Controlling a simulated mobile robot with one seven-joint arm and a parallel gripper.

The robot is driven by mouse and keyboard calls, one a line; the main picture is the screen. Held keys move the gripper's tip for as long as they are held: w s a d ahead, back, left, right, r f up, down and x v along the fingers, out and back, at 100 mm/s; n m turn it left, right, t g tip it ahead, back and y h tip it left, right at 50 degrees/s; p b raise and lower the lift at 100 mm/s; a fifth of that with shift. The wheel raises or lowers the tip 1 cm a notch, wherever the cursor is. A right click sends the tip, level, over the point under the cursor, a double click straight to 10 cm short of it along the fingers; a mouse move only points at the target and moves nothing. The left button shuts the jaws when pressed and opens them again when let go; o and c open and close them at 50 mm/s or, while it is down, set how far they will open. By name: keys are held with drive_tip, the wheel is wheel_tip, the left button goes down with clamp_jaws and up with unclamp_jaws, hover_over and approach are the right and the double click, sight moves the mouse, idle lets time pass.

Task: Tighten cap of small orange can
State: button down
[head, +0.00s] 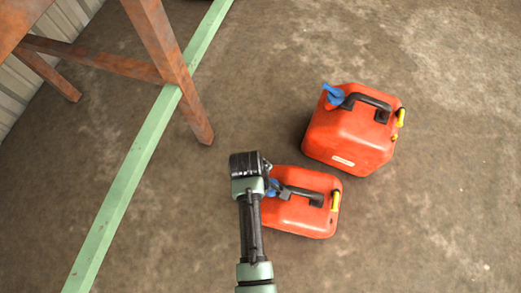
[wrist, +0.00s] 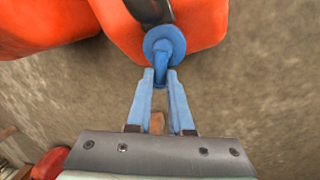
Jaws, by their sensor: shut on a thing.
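The small orange can (head: 297,215) stands on the floor with a black handle and a yellow part at its right end. Its blue cap (head: 272,186) is at the left end of the top, partly hidden by my arm in the head view. In the wrist view the blue cap (wrist: 164,43) shows as a round disc with a narrow stem pointing toward me. My gripper (wrist: 162,76) has its two blue fingers shut on the cap's stem. The cap is on the can's orange body (wrist: 205,22); whether it is fully seated I cannot tell.
A larger orange can (head: 345,140) with a blue spout (head: 334,95) stands just behind and right of the small can. A rusty metal frame (head: 165,50) and a long green beam (head: 130,185) lie to the left. The floor on the right is clear.

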drive_tip(key=m+p, duration=0.1)
drive_tip(key=m, duration=0.1)
drive_tip(key=w+m+p, duration=0.1)
drive_tip(key=shift+d+r+m+h+p, duration=0.2)
drive_tip(key=shift+d+m+h+p, duration=0.1)
drive_tip(key=shift+d, duration=0.05)
drive_tip(key=m, duration=0.2)
drive_tip(key=d+m+g+p, duration=0.1)
drive_tip(key=m, duration=0.3)
drive_tip(key=shift+w+d+f+g+p, duration=0.15)
drive_tip(key=shift+w+d+g+p, duration=0.15)
drive_tip(key=shift+p, duration=0.1)
drive_tip(key=shift+d+m, duration=0.2)
drive_tip(key=shift+m, duration=0.55)
drive_tip(key=shift+d+m, duration=0.15)
drive_tip(key=shift+m, duration=0.6)
drive_tip(key=shift+g, duration=0.3)
drive_tip(key=c, duration=0.8)
unclamp_jaws()
drive_tip(key=r+p, duration=0.2)
drive_tip(key=r, duration=0.2)
drive_tip(key=a+r+p, duration=0.1)
drive_tip(key=r+p, duration=0.2)
drive_tip(key=r, duration=0.1)
drive_tip(key=a+r+p, duration=0.1)
drive_tip(key=r+p, duration=0.2)
drive_tip(key=r, duration=0.1)
drive_tip(key=shift+w+a+r, duration=0.2)
drive_tip(key=shift+w+r, duration=0.1)
drive_tip(key=shift+r, duration=0.05)
